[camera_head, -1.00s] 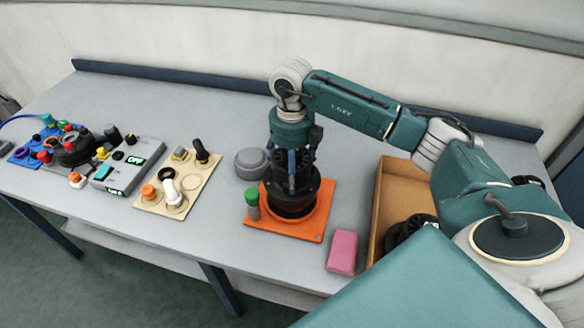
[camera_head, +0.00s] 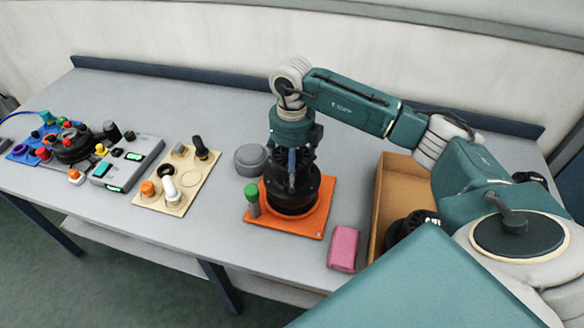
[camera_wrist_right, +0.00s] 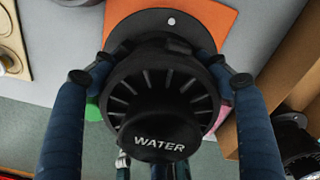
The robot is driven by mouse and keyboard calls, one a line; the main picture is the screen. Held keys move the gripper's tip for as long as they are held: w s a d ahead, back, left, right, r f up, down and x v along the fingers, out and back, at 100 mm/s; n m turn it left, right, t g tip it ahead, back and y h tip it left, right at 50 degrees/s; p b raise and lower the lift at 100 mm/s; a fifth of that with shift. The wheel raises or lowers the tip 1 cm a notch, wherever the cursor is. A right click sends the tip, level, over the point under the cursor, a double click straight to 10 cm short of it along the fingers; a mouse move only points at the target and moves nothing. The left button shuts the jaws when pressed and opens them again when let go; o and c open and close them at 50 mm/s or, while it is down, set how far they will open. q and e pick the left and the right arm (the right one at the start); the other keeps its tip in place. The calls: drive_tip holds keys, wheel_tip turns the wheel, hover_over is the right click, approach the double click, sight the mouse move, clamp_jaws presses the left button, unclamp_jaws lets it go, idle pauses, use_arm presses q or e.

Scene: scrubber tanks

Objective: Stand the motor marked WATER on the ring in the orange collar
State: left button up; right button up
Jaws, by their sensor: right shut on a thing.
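The black motor marked WATER (camera_wrist_right: 160,112) is between the fingers of my right gripper (camera_head: 291,180), which is shut on it. In the head view the motor (camera_head: 293,196) is upright over the orange collar plate (camera_head: 312,226). Its base is within the collar's round edge. I cannot tell whether it rests on the ring, as the motor hides the ring. The orange plate also shows in the right wrist view (camera_wrist_right: 205,17). My left gripper does not show.
A green-topped peg (camera_head: 252,198) stands at the plate's left edge. A grey round lid (camera_head: 250,160) is behind it, and a pink block (camera_head: 343,248) is to the right. A cardboard box (camera_head: 398,190) holds another black motor (camera_head: 408,228). A beige board (camera_head: 180,196) lies left.

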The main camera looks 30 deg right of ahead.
drive_tip(key=shift+f+b, duration=1.05)
drive_tip(key=shift+b, duration=0.05)
idle(1.9)
drive_tip(key=o, duration=2)
drive_tip(key=shift+c, duration=0.2)
drive_tip(key=shift+o, duration=0.4)
drive_tip(key=shift+o, duration=0.4)
drive_tip(key=shift+s+f, duration=0.15)
drive_tip(key=shift+r+p, duration=2.2)
drive_tip(key=shift+r, duration=1.4)
